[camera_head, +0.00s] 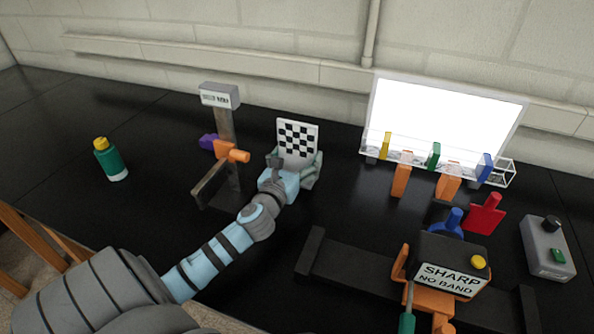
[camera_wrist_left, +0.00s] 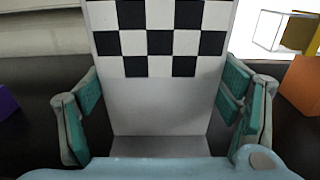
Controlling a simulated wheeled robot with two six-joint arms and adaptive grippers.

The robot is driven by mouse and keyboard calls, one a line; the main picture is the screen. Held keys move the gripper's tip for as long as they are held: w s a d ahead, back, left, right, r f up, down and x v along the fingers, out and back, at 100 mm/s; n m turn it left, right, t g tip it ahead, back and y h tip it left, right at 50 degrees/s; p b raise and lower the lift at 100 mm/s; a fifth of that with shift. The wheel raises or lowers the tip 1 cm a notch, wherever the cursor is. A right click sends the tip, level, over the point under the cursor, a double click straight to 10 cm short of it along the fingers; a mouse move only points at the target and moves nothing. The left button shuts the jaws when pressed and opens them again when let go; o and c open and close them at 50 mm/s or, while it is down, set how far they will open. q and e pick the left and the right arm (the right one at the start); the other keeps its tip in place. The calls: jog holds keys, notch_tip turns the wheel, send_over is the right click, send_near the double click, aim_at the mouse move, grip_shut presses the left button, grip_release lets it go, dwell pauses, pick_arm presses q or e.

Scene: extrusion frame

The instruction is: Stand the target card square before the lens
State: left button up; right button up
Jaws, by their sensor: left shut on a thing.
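The target card (camera_head: 298,140) is a white plate with a black-and-white checkerboard on its upper part. It is upright, with its pattern facing the head camera. My left gripper (camera_head: 292,172) is shut on its lower part. In the left wrist view, the card (camera_wrist_left: 160,105) stands between the teal-padded fingers, with a pale foot at its bottom. I cannot tell whether the foot touches the table. I cannot make out a lens. My right gripper is not in view.
A post with a small display (camera_head: 220,96) and an orange part (camera_head: 231,152) stands left of the card. A bright panel (camera_head: 445,115) stands behind coloured pieces. A green bottle (camera_head: 111,163) is far left. A dark rail (camera_head: 350,267) and grey control box (camera_head: 547,250) lie right.

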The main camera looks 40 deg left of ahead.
pick_arm(q)
notch_tip(320, 180, down, 2)
jog(key=shift+s+f, duration=0.1)
jog(key=shift+f+b, duration=0.25)
jog(key=shift+b, duration=0.1)
jog(key=o, duration=1.5)
jog(key=shift+r, duration=0.1)
